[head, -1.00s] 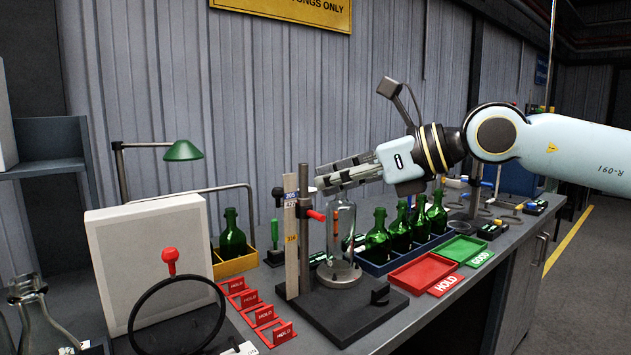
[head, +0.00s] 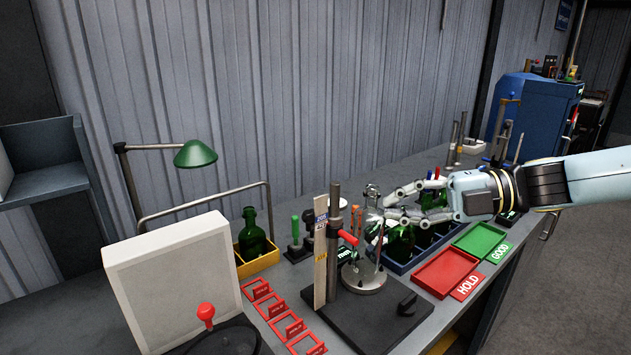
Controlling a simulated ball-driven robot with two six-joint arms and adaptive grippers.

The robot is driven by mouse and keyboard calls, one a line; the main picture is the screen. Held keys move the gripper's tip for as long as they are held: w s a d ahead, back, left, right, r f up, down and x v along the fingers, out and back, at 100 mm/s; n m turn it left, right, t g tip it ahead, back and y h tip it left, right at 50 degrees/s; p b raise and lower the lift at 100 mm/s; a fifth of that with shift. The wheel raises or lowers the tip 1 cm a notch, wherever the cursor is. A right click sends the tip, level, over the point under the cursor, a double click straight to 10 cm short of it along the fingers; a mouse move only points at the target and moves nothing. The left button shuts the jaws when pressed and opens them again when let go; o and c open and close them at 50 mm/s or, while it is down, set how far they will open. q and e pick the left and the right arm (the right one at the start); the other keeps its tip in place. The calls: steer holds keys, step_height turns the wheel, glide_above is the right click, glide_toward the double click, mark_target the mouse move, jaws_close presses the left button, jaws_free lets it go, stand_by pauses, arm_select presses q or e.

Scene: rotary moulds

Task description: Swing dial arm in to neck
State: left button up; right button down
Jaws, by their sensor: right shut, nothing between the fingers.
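The gauge stand has a dark base plate (head: 375,325), an upright post (head: 334,250) with a scale strip, and a round metal turntable (head: 363,279). The dial arm with its red handle (head: 346,237) sits on the post and points right, towards the space above the turntable. A clear glass bottle appears to stand on the turntable, but its outline and neck are hard to make out against the clutter. My right gripper (head: 388,205) is shut and empty, just right of the bottle's upper part; I cannot tell whether it touches. My left gripper is out of view.
Green bottles (head: 401,246) stand in a blue crate behind the turntable. A red HOLD tray (head: 446,272) and a green GOOD tray (head: 480,239) lie to the right. A white panel (head: 180,275), red HOLD tags (head: 277,308) and a green lamp (head: 195,153) are left.

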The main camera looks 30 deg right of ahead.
arm_select(q)
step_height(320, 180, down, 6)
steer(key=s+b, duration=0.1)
steer(key=b, duration=0.6)
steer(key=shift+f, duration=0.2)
arm_select(e)
steer(key=w+d+f+x, duration=0.1)
steer(key=x, duration=1.1)
steer(key=shift+f, duration=0.15)
